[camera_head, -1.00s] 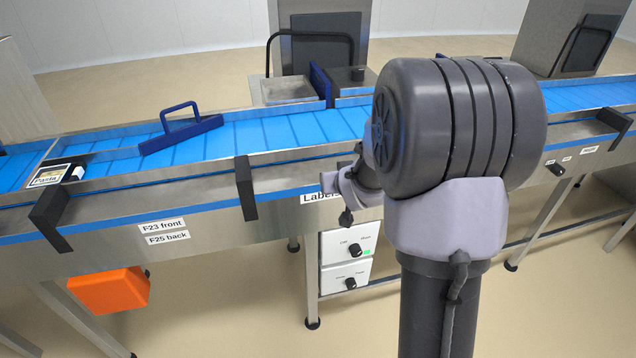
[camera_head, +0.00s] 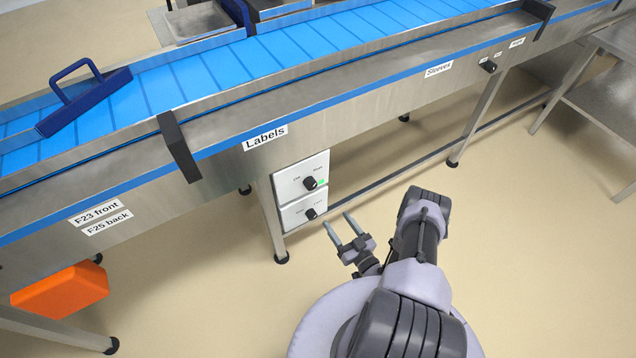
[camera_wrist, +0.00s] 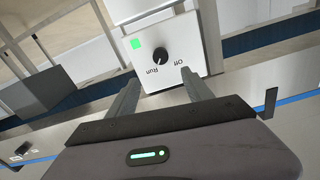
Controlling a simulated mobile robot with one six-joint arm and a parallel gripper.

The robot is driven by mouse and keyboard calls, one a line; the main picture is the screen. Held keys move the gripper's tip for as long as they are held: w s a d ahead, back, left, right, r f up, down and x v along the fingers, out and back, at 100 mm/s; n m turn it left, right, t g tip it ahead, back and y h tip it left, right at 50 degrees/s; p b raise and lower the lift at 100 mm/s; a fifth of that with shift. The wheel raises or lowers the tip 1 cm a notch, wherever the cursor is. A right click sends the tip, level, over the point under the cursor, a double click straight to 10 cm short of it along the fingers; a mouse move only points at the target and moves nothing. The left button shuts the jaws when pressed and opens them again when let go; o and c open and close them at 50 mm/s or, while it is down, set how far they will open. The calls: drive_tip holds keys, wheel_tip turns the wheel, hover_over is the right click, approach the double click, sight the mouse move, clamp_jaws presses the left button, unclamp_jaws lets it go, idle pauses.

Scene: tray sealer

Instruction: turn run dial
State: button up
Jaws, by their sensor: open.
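A white box (camera_head: 292,180) with a black run dial (camera_head: 310,183) and a small green light (camera_head: 322,183) hangs under the conveyor's "Labels" section. My gripper (camera_head: 338,220) is open and empty, in front of the boxes and to the right of the dial in the head view. In the wrist view the dial lies beyond and between the fingers (camera_wrist: 160,78), apart from them.
A second white box with a black knob (camera_head: 311,214) sits directly below. Conveyor legs (camera_head: 270,220) stand beside the boxes. An orange box (camera_head: 60,291) hangs at left. Another knob (camera_head: 488,66) is near "Sleeves". Floor (camera_head: 540,250) is clear at right.

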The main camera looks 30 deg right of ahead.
sight(313, 187)
drive_tip(key=w+b, duration=0.1)
drive_tip(key=w, duration=0.4)
drive_tip(key=w+b, duration=0.2)
drive_tip(key=w, duration=0.3)
drive_tip(key=w+b, duration=0.2)
drive_tip(key=w, duration=0.3)
drive_tip(key=shift+a+f, duration=0.15)
drive_tip(key=shift+a, duration=0.2)
drive_tip(key=shift+w+b, duration=0.3)
drive_tip(key=shift+w, duration=0.45)
clamp_jaws()
